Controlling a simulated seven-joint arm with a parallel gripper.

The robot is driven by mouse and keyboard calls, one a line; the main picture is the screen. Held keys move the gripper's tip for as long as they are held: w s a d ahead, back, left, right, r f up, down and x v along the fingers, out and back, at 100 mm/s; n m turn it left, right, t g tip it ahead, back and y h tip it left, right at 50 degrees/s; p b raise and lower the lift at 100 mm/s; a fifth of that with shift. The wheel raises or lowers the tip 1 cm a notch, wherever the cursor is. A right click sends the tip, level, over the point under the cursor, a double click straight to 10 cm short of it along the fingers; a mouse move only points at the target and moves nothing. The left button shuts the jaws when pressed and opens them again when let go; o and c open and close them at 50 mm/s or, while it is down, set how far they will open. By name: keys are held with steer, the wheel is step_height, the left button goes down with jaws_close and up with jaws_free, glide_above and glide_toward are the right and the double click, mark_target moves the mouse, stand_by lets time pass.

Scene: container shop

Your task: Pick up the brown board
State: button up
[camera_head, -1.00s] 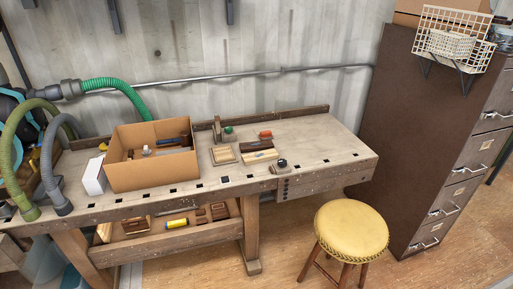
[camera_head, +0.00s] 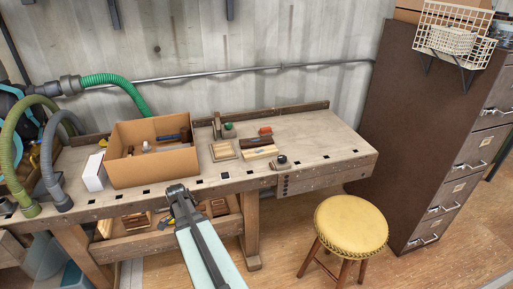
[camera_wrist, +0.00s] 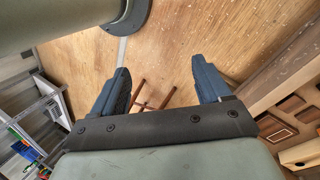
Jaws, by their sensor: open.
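A dark brown piece (camera_head: 257,143) that looks like the brown board lies on the workbench top, just behind a pale wood block (camera_head: 261,153); it is too small to be sure. My gripper (camera_wrist: 161,82) is open and empty in the wrist view, its two dark blue fingers spread over the floor. In the head view, my arm's end is low at the front edge of the bench, in front of the lower shelf. It is apart from the brown piece.
A cardboard box (camera_head: 152,168) with tools stands at the bench's left, beside a white box (camera_head: 94,172). A square wooden tray (camera_head: 223,151) and a black knob (camera_head: 282,160) are near the brown piece. A yellow stool (camera_head: 351,226) stands in front. The bench's right end is clear.

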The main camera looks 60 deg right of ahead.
steer(key=d+r+m+t+h, duration=0.1)
steer(key=d+r+m, duration=0.1)
steer(key=d+r, duration=1.25)
steer(key=d+r+m+t+h, duration=0.1)
steer(key=d+r+m+h, duration=0.15)
steer(key=d+r, duration=1.2)
steer(key=m+g+h, duration=0.1)
steer(key=m+g, duration=0.1)
steer(key=m, duration=0.1)
glide_above(257, 140)
steer(key=w+a, duration=0.2)
steer(key=w, duration=0.1)
steer(key=f, duration=0.9)
steer(key=shift+s+f, duration=0.1)
steer(key=shift+s, duration=0.1)
steer(key=shift+h, duration=0.25)
steer(key=shift+x, duration=2.7)
steer(key=shift+s, duration=0.15)
steer(key=shift+c, duration=0.2)
steer(key=c, duration=0.9)
steer(key=shift+o, duration=0.2)
steer(key=shift+r, duration=0.2)
